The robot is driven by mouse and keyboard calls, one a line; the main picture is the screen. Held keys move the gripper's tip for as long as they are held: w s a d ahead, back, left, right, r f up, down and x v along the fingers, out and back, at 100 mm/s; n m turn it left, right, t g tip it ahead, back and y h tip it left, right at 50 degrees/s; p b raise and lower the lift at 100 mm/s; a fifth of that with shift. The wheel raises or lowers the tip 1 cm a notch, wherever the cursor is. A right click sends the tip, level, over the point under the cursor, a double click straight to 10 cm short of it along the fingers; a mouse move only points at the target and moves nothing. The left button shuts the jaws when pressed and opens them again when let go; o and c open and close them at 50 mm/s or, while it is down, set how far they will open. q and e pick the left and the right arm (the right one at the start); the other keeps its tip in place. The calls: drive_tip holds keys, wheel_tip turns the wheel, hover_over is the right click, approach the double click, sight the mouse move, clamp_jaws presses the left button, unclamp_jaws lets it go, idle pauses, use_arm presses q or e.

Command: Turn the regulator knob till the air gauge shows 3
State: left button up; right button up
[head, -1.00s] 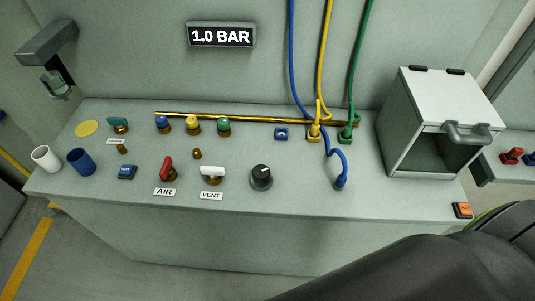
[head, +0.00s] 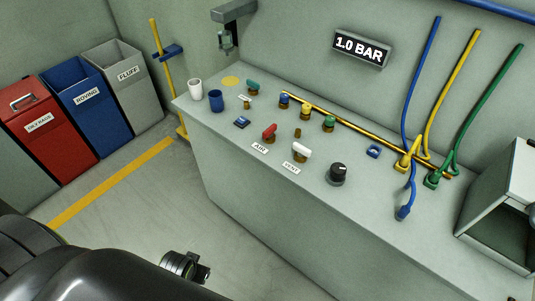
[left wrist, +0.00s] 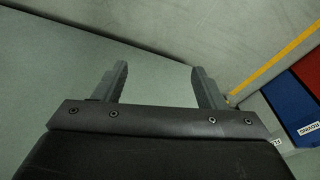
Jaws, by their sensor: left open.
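The air gauge (head: 361,49) is a dark display on the back wall that reads 1.0 BAR. The regulator knob (head: 337,175) is a round black knob with a small pale mark, standing on the bench top right of the white VENT lever (head: 301,153). The red AIR lever (head: 269,132) is further left. In the left wrist view my left gripper (left wrist: 161,84) is open, with nothing between its fingers. My left arm shows at the bottom left of the head view, apart from the knob. My right gripper is not in view.
Blue, yellow and green hoses (head: 452,88) rise from the bench right of the knob. A grey box (head: 497,200) stands at the far right. Bins (head: 80,92) stand at the left. The floor before the bench is clear.

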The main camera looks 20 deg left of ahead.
use_arm(q)
wheel_tip(320, 180, up, 8)
drive_tip(key=w, duration=0.3)
wheel_tip(320, 180, up, 30)
drive_tip(key=m+g+h+p, duration=0.1)
drive_tip(key=m+g+p, duration=0.15)
drive_tip(key=m, duration=0.65)
hover_over(339, 168)
wheel_tip(339, 168, down, 17)
drive_tip(key=shift+r, duration=0.1)
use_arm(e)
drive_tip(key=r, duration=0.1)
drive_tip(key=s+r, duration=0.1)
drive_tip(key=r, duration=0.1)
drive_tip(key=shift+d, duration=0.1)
use_arm(q)
drive_tip(key=shift+m, duration=0.3)
drive_tip(key=c, duration=1)
